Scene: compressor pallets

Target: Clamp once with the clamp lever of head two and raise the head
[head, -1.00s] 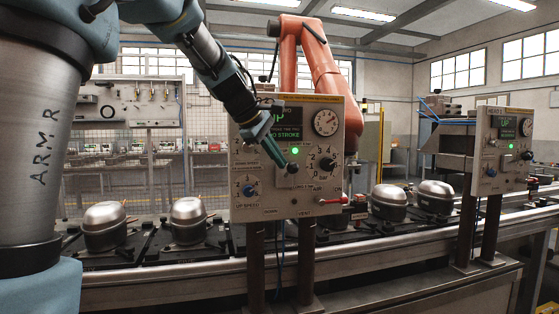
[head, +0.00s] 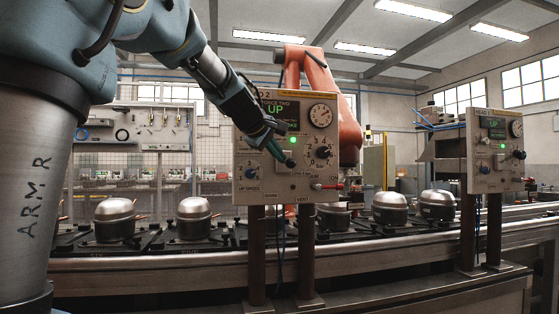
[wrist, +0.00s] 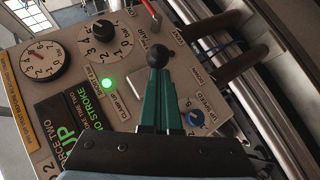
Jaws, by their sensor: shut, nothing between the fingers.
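The head two control panel (head: 245,140) stands mid-picture in the head view, its display (head: 280,108) reading "UP". In the wrist view the display (wrist: 75,135) also shows "NO STROKE". The clamp lever's black ball knob (head: 290,163) is at the panel's lower middle. It also shows in the wrist view (wrist: 157,55). My gripper (head: 284,152) has its green fingers shut and empty, with the tips (wrist: 160,72) right at the knob. I cannot tell whether they touch it. The lever's shaft is hidden behind the knob and fingers. A green lamp (wrist: 109,83) is lit beside it.
A red-handled air valve (head: 329,187) sticks out at the panel's lower right, and the blue up-speed knob (head: 251,173) is at lower left. Compressors (head: 115,218) ride the conveyor behind. A second panel (head: 494,155) stands at right. An orange machine (head: 343,110) is behind.

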